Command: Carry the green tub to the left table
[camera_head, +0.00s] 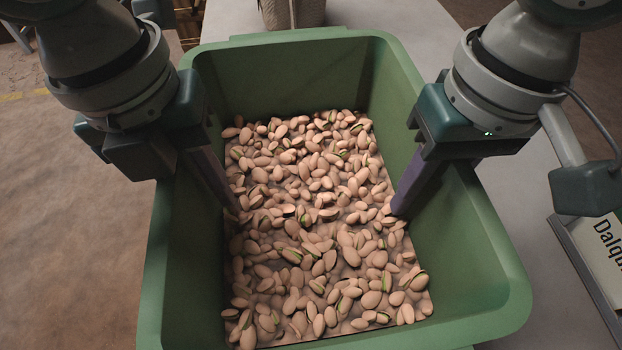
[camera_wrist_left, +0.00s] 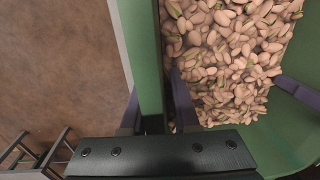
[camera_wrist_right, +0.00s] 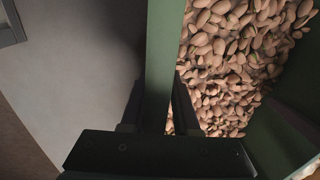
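The green tub (camera_head: 485,262) fills the middle of the head view, upright and holding a bed of pistachios (camera_head: 315,225). My left gripper (camera_head: 207,172) straddles its left wall. In the left wrist view one finger is outside and one inside, close against the wall (camera_wrist_left: 145,60), so it looks shut on it. My right gripper (camera_head: 418,180) straddles the right wall in the same way, and the right wrist view shows that wall (camera_wrist_right: 162,50) between its fingers. The outer fingers are hidden in the head view. The tub's underside and the left table cannot be made out.
A pale grey table top (camera_head: 400,18) shows behind and to the right of the tub. A woven container (camera_head: 292,12) stands beyond the far rim. A framed sign (camera_head: 603,250) lies at the right. Brown floor (camera_head: 70,230) spreads at the left, with dark frame legs (camera_wrist_left: 40,155) in the left wrist view.

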